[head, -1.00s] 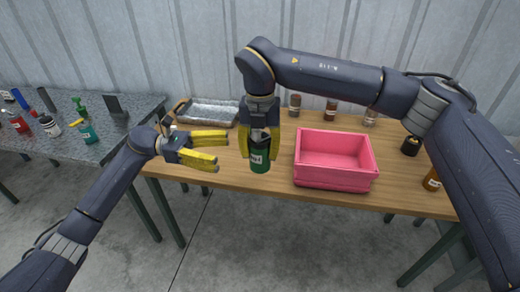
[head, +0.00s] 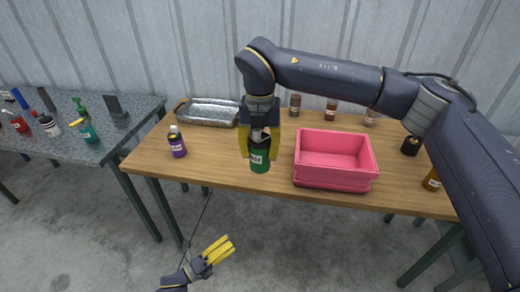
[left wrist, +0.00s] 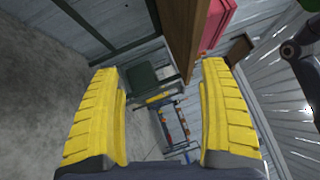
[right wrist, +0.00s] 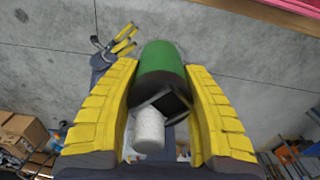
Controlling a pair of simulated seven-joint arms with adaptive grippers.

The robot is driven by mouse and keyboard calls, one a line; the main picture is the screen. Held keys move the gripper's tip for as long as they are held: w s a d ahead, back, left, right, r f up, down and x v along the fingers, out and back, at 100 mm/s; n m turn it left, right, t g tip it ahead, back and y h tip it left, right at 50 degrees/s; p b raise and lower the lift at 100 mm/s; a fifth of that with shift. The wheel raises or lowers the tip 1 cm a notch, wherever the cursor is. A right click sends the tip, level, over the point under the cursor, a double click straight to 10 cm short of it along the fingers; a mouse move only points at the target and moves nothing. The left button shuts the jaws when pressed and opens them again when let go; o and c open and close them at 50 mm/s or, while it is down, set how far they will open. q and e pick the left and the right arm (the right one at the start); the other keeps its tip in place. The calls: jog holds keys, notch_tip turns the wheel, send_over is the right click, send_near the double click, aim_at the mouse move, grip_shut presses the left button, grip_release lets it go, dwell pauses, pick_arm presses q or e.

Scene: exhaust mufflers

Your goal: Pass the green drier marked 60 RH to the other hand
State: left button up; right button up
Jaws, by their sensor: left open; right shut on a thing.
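The green drier (head: 260,163) with a white label hangs upright below my right gripper (head: 259,145), which is shut on it, in front of the table edge in the head view. The right wrist view shows its green body (right wrist: 162,62) and a white cap (right wrist: 149,130) between the yellow fingers; the label's text is too small to read surely. My left gripper (head: 224,247) is open and empty, low in the head view, below and apart from the drier. The left wrist view shows its spread fingers (left wrist: 160,85) with nothing between them.
A pink crate (head: 335,185) stands right of the drier. A metal tray (head: 208,112) lies at the back left, a purple bottle (head: 177,143) at the left, and several jars along the back. A grey side table (head: 75,145) holds more bottles. Bare floor surrounds my left gripper.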

pick_arm(q)
jog(key=s+a+f+n+g+y, duration=0.1)
jog(key=s+a+f+n+y, duration=0.1)
jog(key=s+f+n+y, duration=0.45)
jog(key=s+a+f+n+g+y, duration=0.15)
jog(key=s+f+n, duration=0.25)
jog(key=s+f, duration=0.55)
jog(key=s+a+f+n+y, duration=0.25)
jog(key=s+f+n, duration=0.2)
jog(key=f, duration=0.75)
jog(key=s+a+f+n+g+y, duration=0.2)
jog(key=s+f+n+g, duration=0.2)
jog(key=s, duration=0.8)
jog(key=s+a+f+n+g+y, duration=0.2)
jog(key=s+f+n+g, duration=0.3)
jog(key=s, duration=0.8)
notch_tip(320, 180, down, 5)
jog(key=a+n, duration=0.1)
jog(key=n, duration=0.2)
jog(key=shift+s+a, duration=0.2)
jog(key=shift+s, duration=0.1)
jog(key=shift+r+y, duration=0.1)
jog(key=shift+y, duration=0.15)
